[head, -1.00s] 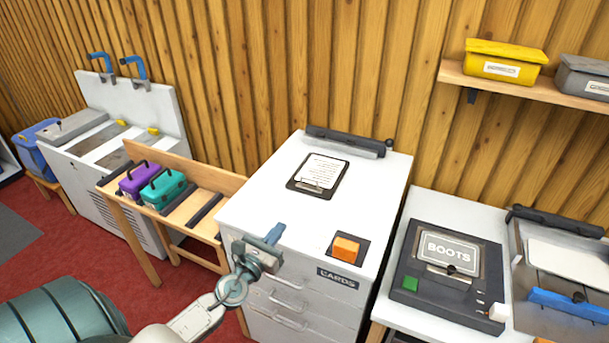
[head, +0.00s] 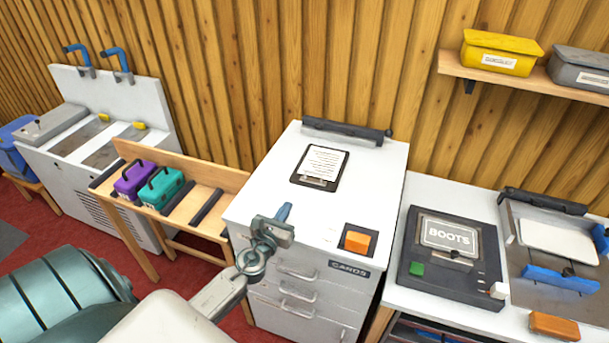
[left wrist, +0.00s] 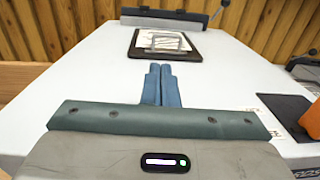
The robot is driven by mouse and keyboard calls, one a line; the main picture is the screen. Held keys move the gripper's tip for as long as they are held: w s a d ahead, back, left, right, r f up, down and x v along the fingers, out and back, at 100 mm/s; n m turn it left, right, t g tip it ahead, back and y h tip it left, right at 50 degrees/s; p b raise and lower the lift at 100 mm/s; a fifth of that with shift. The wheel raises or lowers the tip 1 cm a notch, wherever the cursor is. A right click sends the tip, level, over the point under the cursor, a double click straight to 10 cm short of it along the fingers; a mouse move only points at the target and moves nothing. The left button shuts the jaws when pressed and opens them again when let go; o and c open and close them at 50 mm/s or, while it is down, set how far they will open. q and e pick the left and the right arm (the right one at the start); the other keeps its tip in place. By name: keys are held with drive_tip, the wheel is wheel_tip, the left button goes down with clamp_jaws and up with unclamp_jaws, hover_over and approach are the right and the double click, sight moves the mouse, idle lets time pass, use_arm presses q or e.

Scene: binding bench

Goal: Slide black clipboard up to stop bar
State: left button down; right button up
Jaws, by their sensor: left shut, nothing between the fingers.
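The black clipboard (head: 320,167) with a white printed sheet lies flat on the white top of the cards cabinet (head: 270,180). The dark stop bar (head: 346,129) runs along the cabinet's back edge, with a gap between it and the clipboard. In the left wrist view the clipboard (left wrist: 166,44) is straight ahead, its metal clip on the near side, and the bar (left wrist: 165,20) is behind it. My left gripper (head: 284,212) is shut and empty at the cabinet's front edge, short of the clipboard. Its blue fingers (left wrist: 161,84) are together. My right gripper is not in view.
An orange block (head: 357,241) sits on a dark pad at the cabinet's front right. A bench with purple (head: 134,179) and teal (head: 161,188) boxes stands left. The cabinet top around the clipboard is clear.

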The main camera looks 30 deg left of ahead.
sight(309, 172)
use_arm(q)
drive_tip(key=w, duration=0.3)
drive_tip(key=shift+w+a+r, duration=0.1)
drive_tip(key=shift+w+a, duration=0.15)
drive_tip(key=shift+w, duration=0.15)
drive_tip(key=w, duration=0.3)
drive_tip(key=w+a, duration=0.1)
drive_tip(key=w, duration=0.5)
drive_tip(key=shift+a, duration=0.4)
drive_tip(key=shift+w+a, duration=0.1)
drive_tip(key=shift+w, duration=0.5)
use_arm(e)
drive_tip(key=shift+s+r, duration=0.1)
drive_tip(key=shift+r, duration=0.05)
